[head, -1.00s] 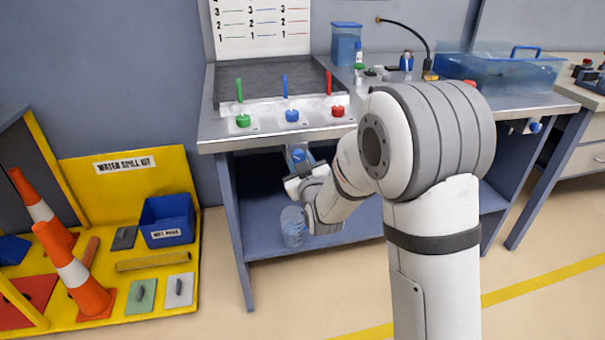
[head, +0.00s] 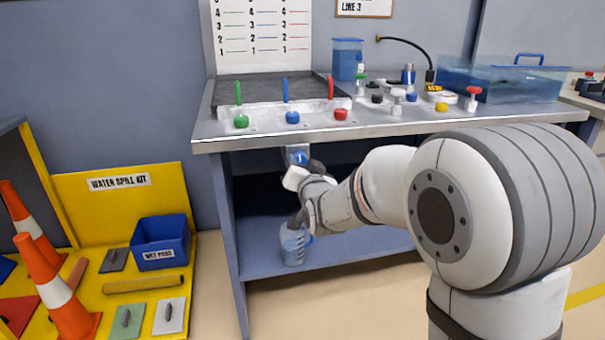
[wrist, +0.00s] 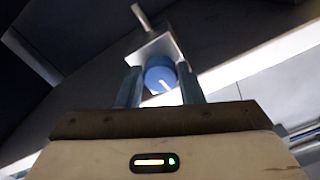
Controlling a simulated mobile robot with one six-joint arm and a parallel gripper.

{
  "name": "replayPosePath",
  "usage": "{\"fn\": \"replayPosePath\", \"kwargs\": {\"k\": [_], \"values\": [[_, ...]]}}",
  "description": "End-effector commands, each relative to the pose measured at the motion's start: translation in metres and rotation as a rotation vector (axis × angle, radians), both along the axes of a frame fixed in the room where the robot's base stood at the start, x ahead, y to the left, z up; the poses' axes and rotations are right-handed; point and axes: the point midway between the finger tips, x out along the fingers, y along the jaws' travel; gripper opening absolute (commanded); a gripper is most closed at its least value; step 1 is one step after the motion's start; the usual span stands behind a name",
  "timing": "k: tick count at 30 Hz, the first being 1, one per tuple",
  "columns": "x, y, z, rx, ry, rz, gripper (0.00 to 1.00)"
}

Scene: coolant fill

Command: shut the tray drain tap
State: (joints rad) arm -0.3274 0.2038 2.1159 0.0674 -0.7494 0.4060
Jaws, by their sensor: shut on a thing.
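The tray drain tap has a blue round knob (wrist: 160,77) with a white line across it, under the front of the bench. In the head view the tap (head: 298,155) hangs below the bench top. My gripper (wrist: 161,88) has one finger on each side of the knob and is shut on it. In the head view my gripper (head: 297,172) is just below the tap, partly hidden by my wrist. A clear jug (head: 293,248) with a bluish tint stands on the lower shelf under the tap. The white line lies slanted in the wrist view.
The bench top (head: 400,127) carries green, blue and red levers and knobs, and a blue-tinted tank (head: 515,84) at right. The lower shelf (head: 345,245) is clear right of the jug. A yellow spill kit (head: 75,190) with cones stands at left.

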Motion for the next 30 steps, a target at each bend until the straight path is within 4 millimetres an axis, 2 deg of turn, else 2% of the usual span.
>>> {"fn": "replayPosePath", "kwargs": {"k": [9,22,23,30], "values": [[0.0006,-0.0002,0.0014,0.076,0.018,-0.001,0.11],[0.0007,-0.0003,0.0022,0.082,0.02,-0.002,0.11],[0.0007,-0.0003,0.0022,0.082,0.02,-0.002,0.36],[0.0004,-0.0003,0.0013,0.08,0.021,-0.001,0.56]]}}
